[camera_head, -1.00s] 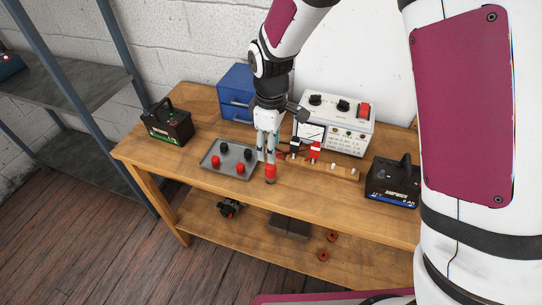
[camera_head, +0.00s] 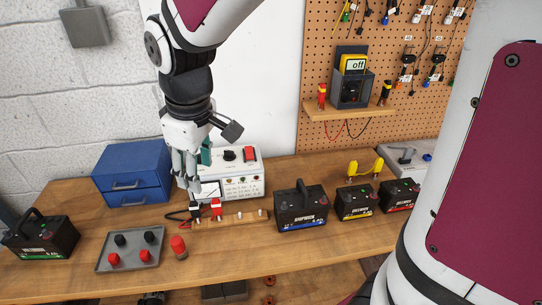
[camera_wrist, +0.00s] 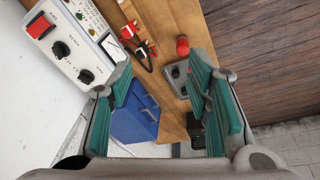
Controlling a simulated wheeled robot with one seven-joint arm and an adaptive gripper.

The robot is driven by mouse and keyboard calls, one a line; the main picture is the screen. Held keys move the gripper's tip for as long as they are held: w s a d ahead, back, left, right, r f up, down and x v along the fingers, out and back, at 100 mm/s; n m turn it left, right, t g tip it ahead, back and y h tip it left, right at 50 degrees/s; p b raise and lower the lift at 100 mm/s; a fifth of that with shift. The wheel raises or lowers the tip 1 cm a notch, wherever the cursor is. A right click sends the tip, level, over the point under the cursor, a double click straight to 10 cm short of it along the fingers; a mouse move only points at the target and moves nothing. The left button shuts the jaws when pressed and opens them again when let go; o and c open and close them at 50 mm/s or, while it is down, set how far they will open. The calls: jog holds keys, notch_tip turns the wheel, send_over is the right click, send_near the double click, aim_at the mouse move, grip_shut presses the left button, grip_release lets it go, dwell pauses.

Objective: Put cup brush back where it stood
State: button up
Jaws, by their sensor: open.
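A red-topped cylinder (camera_head: 179,246), which looks like the cup brush, stands upright on the bench just right of the grey tray (camera_head: 104,264). It also shows in the wrist view (camera_wrist: 182,46), beside the tray's edge. The tray holds several red and black caps. My gripper (camera_head: 190,194) is open and empty, raised above the bench behind the cup brush and apart from it. Its teal pads are spread wide in the wrist view (camera_wrist: 163,78), with nothing between them.
Behind are a blue drawer box (camera_head: 130,172) and a white tester (camera_head: 240,178). Red and black clamps sit at a wooden strip (camera_head: 246,219). A green-label battery (camera_head: 40,237) is left; a blue-label battery (camera_head: 302,208) and others are right. The front bench strip is clear.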

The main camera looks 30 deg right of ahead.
jog(key=s+d+r+m+t, duration=0.1)
jog(key=s+d+r+m, duration=0.3)
jog(key=s, duration=0.3)
jog(key=s+d+r+m+t, duration=0.2)
jog(key=s+d+r+m, duration=0.2)
jog(key=s, duration=0.4)
jog(key=shift+s+d+m, duration=0.3)
jog(key=shift+d, duration=0.3)
